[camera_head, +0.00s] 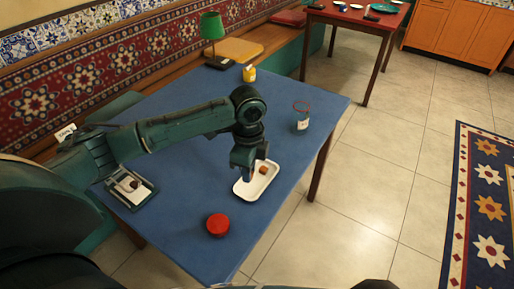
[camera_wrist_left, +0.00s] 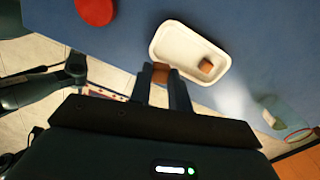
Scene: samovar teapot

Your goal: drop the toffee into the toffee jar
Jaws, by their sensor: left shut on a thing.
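My left gripper (camera_head: 243,174) is above the left part of the white tray (camera_head: 268,180). In the left wrist view its fingers (camera_wrist_left: 160,82) are shut on a brown toffee (camera_wrist_left: 160,70). A second brown toffee (camera_head: 263,170) lies in the tray and also shows in the left wrist view (camera_wrist_left: 207,66). The toffee jar, a clear glass with a white label (camera_head: 302,124), stands open on the blue table, right of and beyond the tray. It shows faintly in the left wrist view (camera_wrist_left: 277,115). The held toffee is hidden by the fingers in the head view.
A red round object (camera_head: 218,223) lies on the blue table (camera_head: 185,210) near the front. A small yellow jar (camera_head: 249,73) and a green lamp (camera_head: 212,28) stand at the back. A small holder with a dark item (camera_head: 131,187) sits at the left.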

